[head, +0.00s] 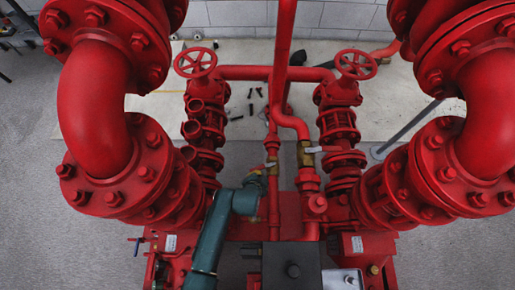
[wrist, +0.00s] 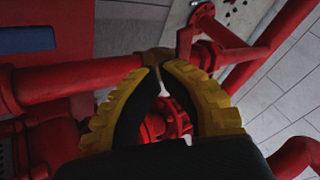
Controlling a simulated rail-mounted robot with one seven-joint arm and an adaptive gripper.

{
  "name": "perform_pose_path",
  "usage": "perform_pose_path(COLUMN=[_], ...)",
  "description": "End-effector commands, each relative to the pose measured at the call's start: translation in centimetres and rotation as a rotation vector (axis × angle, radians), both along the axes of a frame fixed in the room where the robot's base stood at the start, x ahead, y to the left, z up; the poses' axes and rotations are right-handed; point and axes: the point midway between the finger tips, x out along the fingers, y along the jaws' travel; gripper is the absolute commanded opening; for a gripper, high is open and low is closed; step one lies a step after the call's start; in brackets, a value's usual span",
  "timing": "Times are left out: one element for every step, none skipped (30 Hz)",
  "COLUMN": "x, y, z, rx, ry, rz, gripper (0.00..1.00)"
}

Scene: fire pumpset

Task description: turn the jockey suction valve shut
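I cannot tell for sure which is the jockey suction valve. In the wrist view, a brownish brass part (wrist: 153,57) on a red pipe lies just beyond my gripper (wrist: 158,71). I see nothing clearly held.
Large red elbow pipes (head: 93,105) flank both sides. Two red handwheels (head: 355,64) stand behind on the valve columns. A vertical red pipe (head: 283,50) rises at the centre. A dark box (head: 291,266) is at the front. Red pipes closely surround my gripper.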

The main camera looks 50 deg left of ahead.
Motion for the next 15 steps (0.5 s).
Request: perform_pose_path(x=[0.48, 0.68, 0.87, 1.01, 1.1, 1.17, 1.21, 1.23, 1.25, 1.24, 1.24, 1.24, 1.23, 1.23, 1.23], y=[0.33, 0.48, 0.6, 0.7, 0.76, 0.82, 0.84, 0.86, 0.86, 0.86, 0.86, 0.86, 0.86, 0.86, 0.87], z=[-1.16, -1.39, -1.68, -1.82, -1.91, -1.99, -2.02, -2.01, -1.99, -1.96, -1.93, -1.91, -1.91, -1.9, -1.89], rx=[0.0, 0.001, 0.0, 0.0, 0.0, 0.0, 0.0, 0.0, 0.0, 0.0, 0.0, 0.0, 0.0, 0.0, 0.0], ry=[-0.001, -0.001, 0.0, 0.0, 0.0, 0.0, 0.0, 0.0, 0.0, 0.0, 0.0, 0.0, 0.0, 0.0, 0.0], rz=[0.0, 0.0, 0.0, 0.0, 0.0, 0.0, 0.0, 0.0, 0.0, 0.0, 0.0, 0.0, 0.0, 0.0, 0.0], gripper=[0.0, 0.0, 0.0, 0.0, 0.0, 0.0, 0.0, 0.0, 0.0, 0.0, 0.0, 0.0, 0.0, 0.0, 0.0])
